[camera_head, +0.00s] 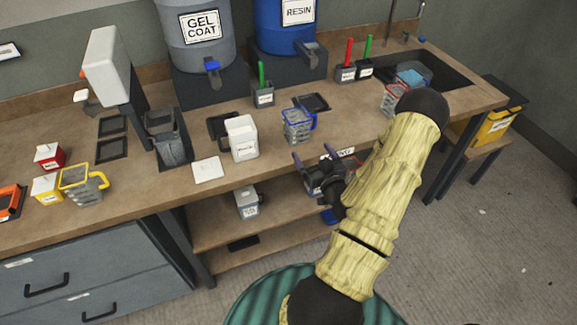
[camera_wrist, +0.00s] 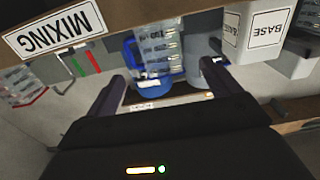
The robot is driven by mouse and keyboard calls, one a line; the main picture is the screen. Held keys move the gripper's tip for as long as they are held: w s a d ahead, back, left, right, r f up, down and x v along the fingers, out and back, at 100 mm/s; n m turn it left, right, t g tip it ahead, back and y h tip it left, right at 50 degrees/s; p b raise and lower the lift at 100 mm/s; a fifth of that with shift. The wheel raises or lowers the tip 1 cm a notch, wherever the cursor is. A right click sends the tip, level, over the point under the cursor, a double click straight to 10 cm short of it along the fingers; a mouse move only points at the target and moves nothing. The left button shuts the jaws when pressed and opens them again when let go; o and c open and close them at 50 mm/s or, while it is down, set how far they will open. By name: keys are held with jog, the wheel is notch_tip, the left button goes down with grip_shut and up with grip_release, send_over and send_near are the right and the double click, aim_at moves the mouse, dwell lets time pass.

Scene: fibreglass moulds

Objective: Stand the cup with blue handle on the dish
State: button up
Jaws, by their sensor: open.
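The clear graduated cup with the blue handle and rim (camera_head: 297,127) stands upright on the bench top, near its front edge. In the wrist view the clear marked cup (camera_wrist: 158,45) lies ahead, between the directions of my two fingers. My gripper (camera_head: 312,160) is open and empty, in front of the bench edge and below the cup, apart from it; its dark fingers (camera_wrist: 163,85) spread wide in the wrist view. A white flat square piece (camera_head: 207,170) and dark shallow square trays (camera_head: 314,102) lie on the bench; I cannot tell which is the dish.
A white box-like container (camera_head: 242,138) stands left of the cup. A red-handled cup (camera_head: 393,97) stands right, partly behind my arm; a yellow-handled cup (camera_head: 82,184) stands left. Gel coat (camera_head: 196,35) and resin (camera_head: 285,25) drums are behind. The MIXING label (camera_wrist: 55,30) marks the bench edge.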

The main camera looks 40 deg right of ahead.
jog(key=w+a+r+n+g+y, duration=0.1)
jog(key=w+a+n+g+y, duration=0.1)
jog(key=w+a+g, duration=0.3)
jog(key=a+r+n+g+y, duration=0.1)
jog(key=a+n+g+y, duration=0.15)
jog(key=a, duration=0.55)
jog(key=s+a+r+m+g, duration=0.1)
jog(key=s+a+r+g, duration=0.2)
jog(key=s+a, duration=0.4)
jog(key=s+a+r+g, duration=0.4)
jog(key=s+a+r, duration=0.2)
jog(key=a, duration=0.3)
jog(key=shift+s+m, duration=0.35)
jog(key=shift+s, duration=0.25)
